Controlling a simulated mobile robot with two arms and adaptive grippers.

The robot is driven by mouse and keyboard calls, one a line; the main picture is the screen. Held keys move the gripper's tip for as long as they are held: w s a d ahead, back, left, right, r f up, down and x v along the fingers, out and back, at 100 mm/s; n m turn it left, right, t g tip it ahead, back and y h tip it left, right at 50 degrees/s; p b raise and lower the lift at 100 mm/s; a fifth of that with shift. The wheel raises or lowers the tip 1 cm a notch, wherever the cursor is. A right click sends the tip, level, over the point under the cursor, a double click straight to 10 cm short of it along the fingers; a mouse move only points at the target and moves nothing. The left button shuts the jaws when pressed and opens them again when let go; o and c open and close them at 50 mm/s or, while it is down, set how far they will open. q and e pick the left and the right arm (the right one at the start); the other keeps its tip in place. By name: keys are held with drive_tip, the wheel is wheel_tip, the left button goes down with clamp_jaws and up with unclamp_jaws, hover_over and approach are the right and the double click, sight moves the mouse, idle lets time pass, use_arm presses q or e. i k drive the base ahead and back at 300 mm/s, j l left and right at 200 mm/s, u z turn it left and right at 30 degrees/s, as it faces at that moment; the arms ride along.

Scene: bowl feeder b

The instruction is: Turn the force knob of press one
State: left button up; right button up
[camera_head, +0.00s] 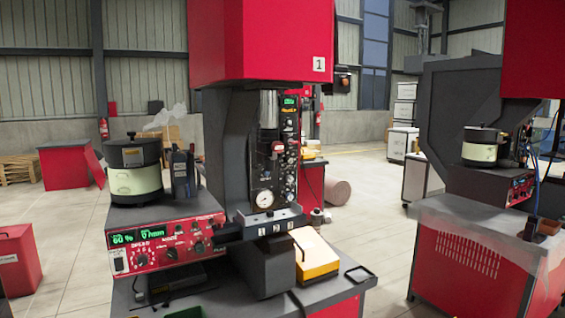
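Press one (262,45) stands in the middle, with a red head marked "1" and a dark column below. A narrow dark control panel (289,165) on the column carries a small green display and several small knobs, one above another. A round white gauge (264,198) sits low on the press front. A red control box (165,243) at the press's lower left has a green display and several dark knobs. The labels are too small to tell which knob is the force knob. Neither of my grippers is in view.
A bowl feeder (134,180) stands on the red control box. A yellow pedal-like block (316,262) lies on the dark table at the press's front right. A second red press (470,235) stands at the right. Open floor (372,215) lies between the two presses.

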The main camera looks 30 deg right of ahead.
sight(290, 160)
drive_tip(key=i+l+z, duration=0.25)
drive_tip(key=i, duration=0.25)
drive_tip(key=i+l+z, duration=0.3)
drive_tip(key=i, duration=0.2)
